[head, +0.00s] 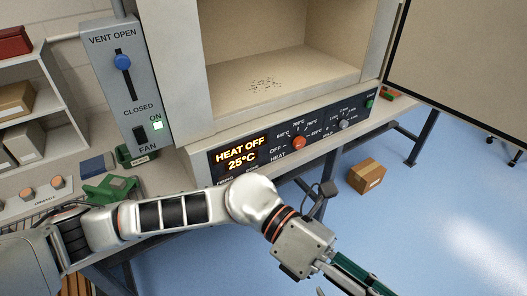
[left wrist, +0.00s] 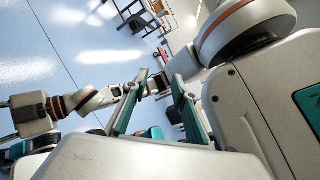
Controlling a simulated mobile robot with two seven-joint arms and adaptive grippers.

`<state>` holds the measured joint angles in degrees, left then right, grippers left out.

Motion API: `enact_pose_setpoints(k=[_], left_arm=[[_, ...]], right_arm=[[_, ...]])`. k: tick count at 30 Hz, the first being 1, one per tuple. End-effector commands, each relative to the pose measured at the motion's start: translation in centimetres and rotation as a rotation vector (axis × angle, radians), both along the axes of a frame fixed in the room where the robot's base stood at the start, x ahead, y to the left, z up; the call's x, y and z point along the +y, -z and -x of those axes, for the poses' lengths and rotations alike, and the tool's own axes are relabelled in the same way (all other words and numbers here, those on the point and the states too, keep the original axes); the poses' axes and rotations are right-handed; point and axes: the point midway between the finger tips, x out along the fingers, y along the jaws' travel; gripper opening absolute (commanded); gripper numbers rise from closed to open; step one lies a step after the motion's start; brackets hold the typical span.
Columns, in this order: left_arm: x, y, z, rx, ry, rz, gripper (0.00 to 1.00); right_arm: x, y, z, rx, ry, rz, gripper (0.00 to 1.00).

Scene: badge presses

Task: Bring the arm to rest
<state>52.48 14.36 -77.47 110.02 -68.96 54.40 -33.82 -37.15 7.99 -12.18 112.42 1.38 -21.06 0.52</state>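The oven (head: 200,70) has an empty-looking chamber; its display (head: 242,154) reads HEAT OFF, 25°C. Its door (head: 460,60) stands open at right. A vent slider (head: 122,62) sits near OPEN. A cardboard box (head: 366,176) stands on the floor.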

Motion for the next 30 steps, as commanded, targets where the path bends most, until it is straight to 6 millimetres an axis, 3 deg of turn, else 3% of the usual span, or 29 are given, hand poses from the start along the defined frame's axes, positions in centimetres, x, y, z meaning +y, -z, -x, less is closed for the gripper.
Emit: enact_pose_setpoints(k=[3,7,11,14,17,21,26,30], left_arm=[[-1.4,-4.2,-2.4,0.254,-0.141,0.116,0.27],[-1.2,-7.1,-7.2,0.534,-0.304,0.216,0.27],[0.7,-7.6,-13.2,0.823,-0.475,0.297,0.27],[3.1,-6.1,-18.0,1.050,-0.608,0.346,0.27],[6.4,-2.8,-22.4,1.276,-0.747,0.385,0.27],[11.9,4.1,-26.6,1.579,-0.937,0.423,0.27],[18.2,13.1,-28.1,1.879,-1.132,0.446,0.27],[23.7,21.0,-26.7,2.112,-1.297,0.455,0.27]], right_arm=[[0.0,0.0,0.0,0.001,0.000,0.000,0.40],[0.0,0.1,0.0,0.001,0.000,0.001,0.40],[0.0,0.1,0.0,0.002,0.000,0.001,0.40],[0.0,0.1,0.0,0.001,0.000,0.000,0.40],[0.0,0.1,0.0,0.001,0.000,0.001,0.40],[0.0,0.1,0.0,0.001,0.000,0.001,0.40],[0.0,0.1,0.0,0.001,0.000,0.000,0.40],[0.0,0.0,0.0,0.001,0.000,0.000,0.40]])
